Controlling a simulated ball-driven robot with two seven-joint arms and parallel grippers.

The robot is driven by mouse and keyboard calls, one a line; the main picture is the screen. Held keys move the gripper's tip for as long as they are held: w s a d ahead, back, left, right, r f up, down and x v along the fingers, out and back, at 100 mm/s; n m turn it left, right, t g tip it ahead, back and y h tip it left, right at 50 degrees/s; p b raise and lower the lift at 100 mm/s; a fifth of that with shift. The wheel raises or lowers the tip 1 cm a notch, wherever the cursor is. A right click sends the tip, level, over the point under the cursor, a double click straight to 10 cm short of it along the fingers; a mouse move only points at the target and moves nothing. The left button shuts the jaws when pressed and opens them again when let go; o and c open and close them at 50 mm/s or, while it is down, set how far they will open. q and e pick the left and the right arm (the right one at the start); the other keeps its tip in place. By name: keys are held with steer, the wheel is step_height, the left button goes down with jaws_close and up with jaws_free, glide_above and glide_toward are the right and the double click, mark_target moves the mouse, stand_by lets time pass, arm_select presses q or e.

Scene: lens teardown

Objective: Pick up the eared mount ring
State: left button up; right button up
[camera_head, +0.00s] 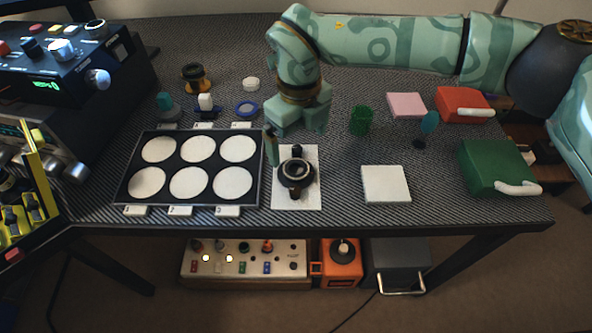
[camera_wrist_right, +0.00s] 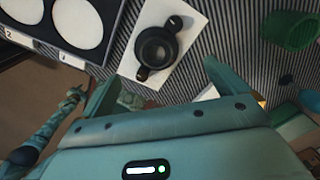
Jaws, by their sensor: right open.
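The eared mount ring (camera_head: 296,173) is black and round, with two ears on opposite sides. It sits on a white card (camera_head: 309,203) just right of the black tray. In the right wrist view the ring (camera_wrist_right: 158,47) shows from above, its two ears along a slanting line on the card (camera_wrist_right: 193,42). My right gripper (camera_head: 297,142) is open and empty, pointing down. It is on the far side of the ring in the head view, apart from it. In the right wrist view its fingertips (camera_wrist_right: 160,82) stand either side, short of the ring.
The black tray (camera_head: 191,206) with several white discs lies to the left. Red (camera_head: 462,103) and green (camera_head: 492,165) boxes are near the right edge. Bare mat lies around the pad.

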mark_target(296, 174)
step_height(296, 174, down, 2)
steer(key=shift+f+b, duration=0.4)
steer(key=shift+f, duration=0.15)
steer(key=f, duration=0.1)
steer(key=f+b, duration=0.2)
steer(key=f, duration=0.1)
steer(key=shift+s+a, duration=0.25)
steer(key=shift+w+f+b, duration=0.1)
steer(key=shift+f+b, duration=0.2)
steer(key=shift+f, duration=0.15)
arm_select(q)
steer(key=w+a+f, duration=0.1)
steer(key=a+f, duration=0.1)
steer(key=shift+w+f+m, duration=0.3)
steer(key=shift+w+m, duration=0.05)
steer(key=shift+m, duration=0.05)
arm_select(e)
steer(key=shift+r, duration=0.1)
steer(key=c, duration=1.1)
